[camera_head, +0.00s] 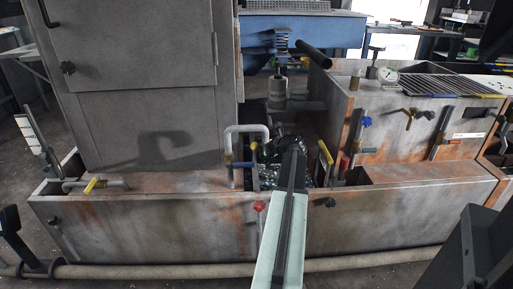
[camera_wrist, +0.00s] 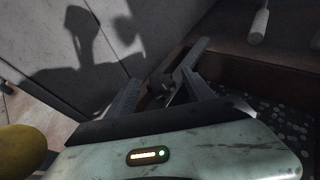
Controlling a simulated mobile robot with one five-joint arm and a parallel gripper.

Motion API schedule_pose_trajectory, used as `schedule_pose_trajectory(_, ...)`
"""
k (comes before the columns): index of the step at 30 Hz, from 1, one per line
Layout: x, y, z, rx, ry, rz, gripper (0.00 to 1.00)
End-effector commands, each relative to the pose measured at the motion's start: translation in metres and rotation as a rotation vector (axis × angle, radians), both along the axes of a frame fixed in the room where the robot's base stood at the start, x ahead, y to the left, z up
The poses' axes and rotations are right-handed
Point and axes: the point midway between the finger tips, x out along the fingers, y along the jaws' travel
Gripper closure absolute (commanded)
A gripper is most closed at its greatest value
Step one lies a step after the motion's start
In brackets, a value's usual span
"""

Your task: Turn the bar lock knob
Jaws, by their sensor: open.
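My arm reaches forward from the bottom middle of the head view. My gripper (camera_head: 287,143) is at its far end, over the narrow gap between the grey cabinet and the metal tank. In the wrist view my gripper (camera_wrist: 165,88) is open, with its fingers spread apart. A dark angular part (camera_wrist: 193,58) shows at and beyond the fingertips; I cannot tell whether it is the bar lock knob or whether the fingers touch it. A red knob (camera_head: 259,206) and another black knob (camera_head: 330,202) are on the front trough wall.
The grey cabinet (camera_head: 150,135) stands close on the left, and the rusty tank (camera_head: 400,125) on the right. A bent grey pipe (camera_head: 246,128) and a yellow-handled lever (camera_head: 325,152) flank my gripper. A yellow rounded thing (camera_wrist: 20,150) shows in the wrist view.

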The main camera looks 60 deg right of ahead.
Motion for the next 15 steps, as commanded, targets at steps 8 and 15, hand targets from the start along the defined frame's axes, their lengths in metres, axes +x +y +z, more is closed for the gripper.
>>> schedule_pose_trajectory(8,-0.0008,0.0,0.0009,0.001,0.0,-0.001,0.75)
schedule_pose_trajectory(15,-0.0035,-0.0036,0.001,0.0,-0.001,-0.004,1.0)
